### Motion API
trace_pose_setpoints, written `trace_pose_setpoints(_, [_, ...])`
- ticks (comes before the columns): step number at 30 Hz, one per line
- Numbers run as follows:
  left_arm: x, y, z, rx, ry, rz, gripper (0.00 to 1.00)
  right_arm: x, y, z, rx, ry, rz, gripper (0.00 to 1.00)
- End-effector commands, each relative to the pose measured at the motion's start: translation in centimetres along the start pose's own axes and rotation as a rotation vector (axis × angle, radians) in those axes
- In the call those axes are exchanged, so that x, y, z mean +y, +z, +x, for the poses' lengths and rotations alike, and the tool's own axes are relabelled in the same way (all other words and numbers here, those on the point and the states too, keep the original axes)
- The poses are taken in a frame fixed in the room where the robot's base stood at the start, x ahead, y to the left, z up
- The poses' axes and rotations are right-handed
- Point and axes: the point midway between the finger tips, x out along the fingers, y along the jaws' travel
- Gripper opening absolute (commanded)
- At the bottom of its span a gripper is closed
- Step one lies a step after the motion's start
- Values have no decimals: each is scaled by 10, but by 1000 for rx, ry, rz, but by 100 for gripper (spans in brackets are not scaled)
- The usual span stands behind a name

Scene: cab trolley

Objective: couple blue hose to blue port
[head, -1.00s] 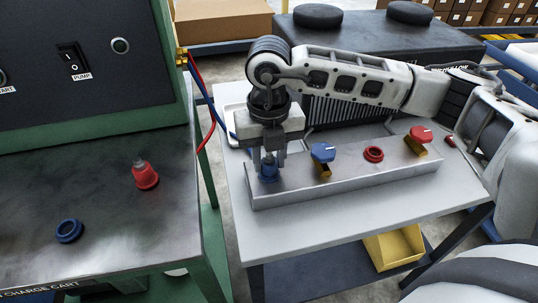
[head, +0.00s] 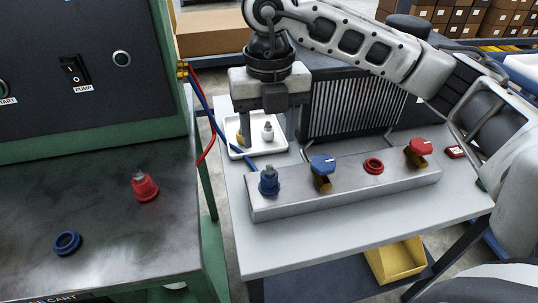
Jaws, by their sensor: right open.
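The blue hose coupling (head: 268,181), a blue collar with a grey metal top, stands upright at the left end of the grey manifold block (head: 335,194), where the blue port is; the port itself is hidden beneath it. A blue hose (head: 250,162) shows just behind it. From here I cannot tell whether it is fully locked. My right gripper (head: 262,125) is open and empty, above and behind the coupling, in front of the white tray. My left gripper is not in view.
The manifold also carries a blue valve handle (head: 322,165), an empty red port ring (head: 373,166) and a red handle (head: 420,146). A white tray (head: 238,153) holds small fittings.

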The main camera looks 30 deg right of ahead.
Motion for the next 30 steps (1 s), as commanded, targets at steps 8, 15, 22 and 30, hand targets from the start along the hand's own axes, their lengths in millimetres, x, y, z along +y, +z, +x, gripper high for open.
trace_pose_setpoints(8, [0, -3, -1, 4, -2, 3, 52, 0, 0, -53, -3, 1, 0, 56])
trace_pose_setpoints(15, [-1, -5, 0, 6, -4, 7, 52, 0, 0, -63, 1, 0, 0, 56])
trace_pose_setpoints(22, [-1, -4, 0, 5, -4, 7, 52, 0, 0, -63, 1, 0, 0, 59])
trace_pose_setpoints(30, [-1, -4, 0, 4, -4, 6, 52, 0, 0, -63, 0, 0, 0, 100])
